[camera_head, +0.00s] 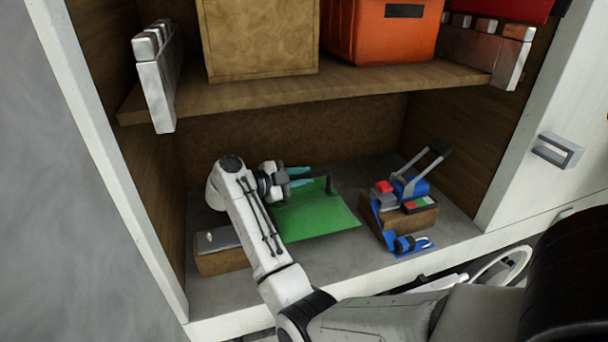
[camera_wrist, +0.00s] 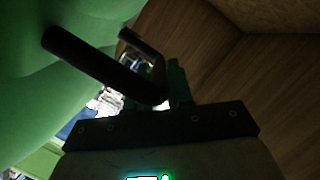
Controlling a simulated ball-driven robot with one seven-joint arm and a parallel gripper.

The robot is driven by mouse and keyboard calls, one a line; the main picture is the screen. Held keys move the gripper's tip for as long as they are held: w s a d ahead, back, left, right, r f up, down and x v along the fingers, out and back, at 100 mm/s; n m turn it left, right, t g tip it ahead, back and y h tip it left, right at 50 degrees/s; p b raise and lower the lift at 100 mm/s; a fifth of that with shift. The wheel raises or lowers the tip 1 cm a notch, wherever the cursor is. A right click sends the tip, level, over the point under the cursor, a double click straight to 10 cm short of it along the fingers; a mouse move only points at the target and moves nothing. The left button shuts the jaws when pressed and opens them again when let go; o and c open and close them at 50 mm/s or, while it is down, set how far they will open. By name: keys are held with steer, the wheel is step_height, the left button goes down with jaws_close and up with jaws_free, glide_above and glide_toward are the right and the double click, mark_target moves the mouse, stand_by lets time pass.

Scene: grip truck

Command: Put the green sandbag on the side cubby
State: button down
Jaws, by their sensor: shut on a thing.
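The green sandbag (camera_head: 312,218) is in the lower cubby (camera_head: 205,285) in the head view, lying on or close to its grey floor. Its black handle (camera_wrist: 95,62) loops across the wrist view, with the green fabric (camera_wrist: 30,95) filling the left. My gripper (camera_head: 308,177) reaches in from the left above the bag's far edge, its teal fingers pointing right. In the wrist view my gripper (camera_wrist: 168,90) is shut on the bag's handle. Whether the bag's underside touches the floor is hidden.
A wooden block with a metal top (camera_head: 222,250) sits at the cubby's left. Blue and red tools on a wooden block (camera_head: 408,217) stand at its right. The shelf above (camera_head: 300,88) carries a tan box (camera_head: 262,40) and an orange case (camera_head: 382,30). A white door (camera_head: 540,150) is right.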

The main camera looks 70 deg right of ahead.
steer(key=shift+w+d+f, duration=0.15)
steer(key=shift+d+f, duration=0.05)
steer(key=shift+f, duration=0.05)
steer(key=shift+a+f, duration=0.1)
steer(key=shift+f, duration=1.15)
steer(key=c, duration=1.3)
jaws_free()
steer(key=shift+f, duration=0.3)
steer(key=shift+c, duration=0.2)
steer(key=o, duration=0.3)
steer(key=shift+o, duration=0.2)
steer(key=shift+b+v, duration=0.6)
steer(key=shift+v, duration=3.15)
